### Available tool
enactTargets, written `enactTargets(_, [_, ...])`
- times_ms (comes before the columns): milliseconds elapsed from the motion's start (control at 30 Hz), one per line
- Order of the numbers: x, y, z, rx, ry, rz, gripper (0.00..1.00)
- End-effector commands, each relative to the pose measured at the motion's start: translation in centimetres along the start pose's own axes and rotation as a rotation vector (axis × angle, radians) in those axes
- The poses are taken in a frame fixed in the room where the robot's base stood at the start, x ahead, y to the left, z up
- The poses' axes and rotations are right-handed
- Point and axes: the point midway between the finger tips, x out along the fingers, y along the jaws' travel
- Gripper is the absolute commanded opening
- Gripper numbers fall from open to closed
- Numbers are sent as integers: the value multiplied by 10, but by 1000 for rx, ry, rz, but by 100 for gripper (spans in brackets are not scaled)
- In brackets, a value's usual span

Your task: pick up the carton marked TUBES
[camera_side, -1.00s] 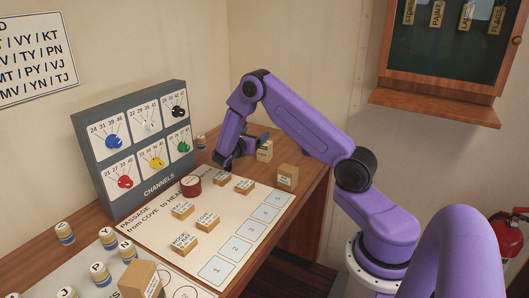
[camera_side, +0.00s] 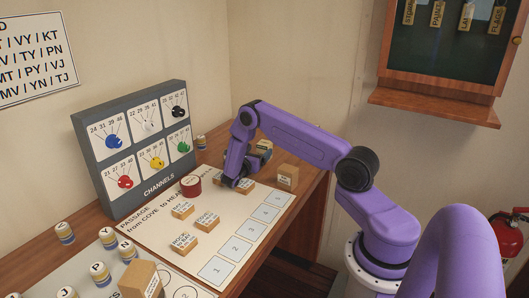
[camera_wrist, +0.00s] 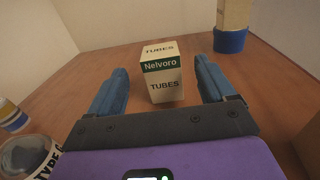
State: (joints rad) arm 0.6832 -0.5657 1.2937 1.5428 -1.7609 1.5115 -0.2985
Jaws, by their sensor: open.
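The carton marked TUBES (camera_wrist: 162,80) is a small white box with a dark green band reading "Nelvoro". It stands upright on the wooden desk in the wrist view. My gripper (camera_wrist: 160,68) is open and low, with one blue finger on each side of the carton in the picture. Gaps show between the carton and both fingers, and nothing is gripped. In the side view my gripper (camera_side: 262,157) reaches toward the back of the desk, where the carton (camera_side: 265,145) is partly hidden behind it.
A blue-based holder (camera_wrist: 230,41) with a tan block stands behind right. A striped jar (camera_wrist: 12,116) and a round tin (camera_wrist: 32,155) are at left. A cardboard box (camera_side: 287,177) stands near the desk's right edge. Lettered blocks lie on the passage chart (camera_side: 160,235).

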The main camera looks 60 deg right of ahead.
Motion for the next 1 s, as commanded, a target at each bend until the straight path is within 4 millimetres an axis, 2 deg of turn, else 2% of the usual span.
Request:
enactTargets(400, [55, -1, 0, 0, 0, -2, 83])
enactTargets(533, [62, -1, 0, 0, 0, -2, 83])
enactTargets(767, [62, -1, 0, -1, 0, -1, 83])
enactTargets(933, [62, -1, 0, -1, 0, -1, 28])
enactTargets(1000, [62, 0, 0, -1, 0, -1, 25])
